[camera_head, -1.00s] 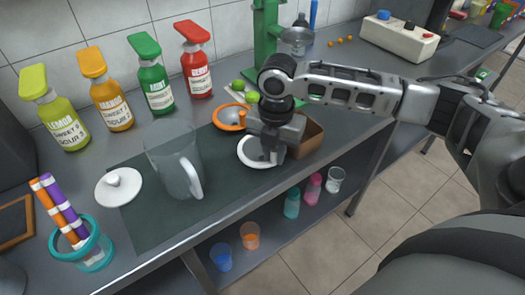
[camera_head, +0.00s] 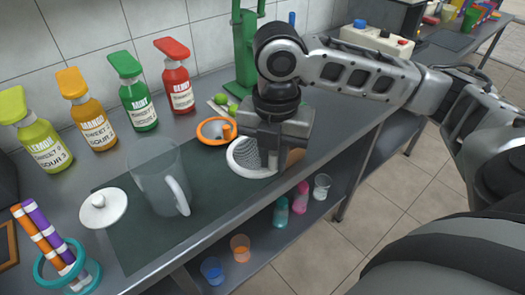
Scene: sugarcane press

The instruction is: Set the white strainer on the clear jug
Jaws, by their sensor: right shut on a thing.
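The clear jug (camera_head: 150,180) stands upright on the dark mat, its handle toward the right front. The white strainer (camera_head: 243,160) is a ring with grey mesh, right of the jug and apart from it. It is tilted, its mesh facing me. My right gripper (camera_head: 270,165) points down and is shut on the strainer's right side. The fingers cover part of the rim. The strainer seems slightly above the mat. My left gripper is not in view.
An orange strainer (camera_head: 216,131) lies behind the white one. A white lid (camera_head: 103,208) lies left of the jug. Several syrup bottles (camera_head: 137,100) line the wall. Cups (camera_head: 281,211) stand on the lower shelf.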

